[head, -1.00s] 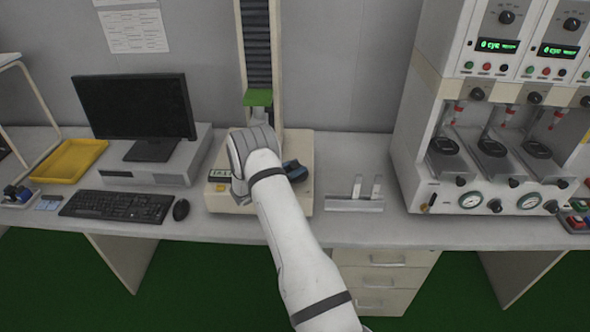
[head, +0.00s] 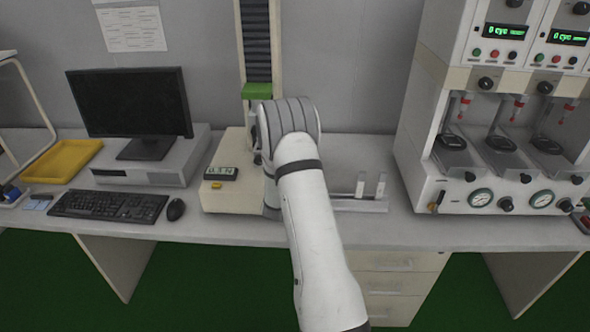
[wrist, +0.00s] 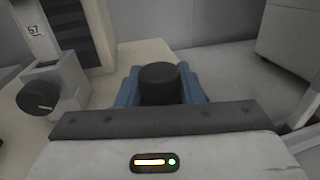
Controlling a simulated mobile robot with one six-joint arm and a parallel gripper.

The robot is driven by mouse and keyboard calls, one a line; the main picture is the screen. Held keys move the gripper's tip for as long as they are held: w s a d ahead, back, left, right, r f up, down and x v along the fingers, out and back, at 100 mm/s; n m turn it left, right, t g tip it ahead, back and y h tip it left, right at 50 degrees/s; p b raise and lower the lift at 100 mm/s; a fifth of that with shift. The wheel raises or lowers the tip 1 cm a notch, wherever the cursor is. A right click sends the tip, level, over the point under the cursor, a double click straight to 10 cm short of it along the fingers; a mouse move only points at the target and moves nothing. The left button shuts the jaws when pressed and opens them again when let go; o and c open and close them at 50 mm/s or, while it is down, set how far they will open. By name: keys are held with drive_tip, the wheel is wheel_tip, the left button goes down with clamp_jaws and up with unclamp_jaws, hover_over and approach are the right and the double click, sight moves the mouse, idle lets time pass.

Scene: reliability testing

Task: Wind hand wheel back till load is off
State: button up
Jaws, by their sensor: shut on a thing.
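The pale tester base (head: 222,195) stands on the bench with its column behind. In the head view the hand wheel is hidden behind my arm. In the wrist view its black round top (wrist: 160,82) sits between blue parts left and right; I cannot clearly tell wheel rim from finger pads. My gripper (wrist: 161,92) is shut on the hand wheel. Its end in the head view (head: 271,190) is mostly covered by my wrist. The tester's small display (head: 221,173) is lit, its digits hard to read. A green block (head: 257,91) sits on the column.
Another dark knob (wrist: 37,97) shows at the left in the wrist view. A metal bracket with two uprights (head: 360,200) lies close right of the base. The monitor (head: 130,103) and keyboard (head: 108,205) are left; a multi-station machine (head: 500,140) is right.

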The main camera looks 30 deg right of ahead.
idle(0.5)
drive_tip(key=o, duration=1)
drive_tip(key=b+v, duration=0.1)
drive_tip(key=v, duration=0.6)
drive_tip(key=shift+s+a+b, duration=0.15)
drive_tip(key=shift+s+b, duration=0.2)
drive_tip(key=shift+b, duration=0.05)
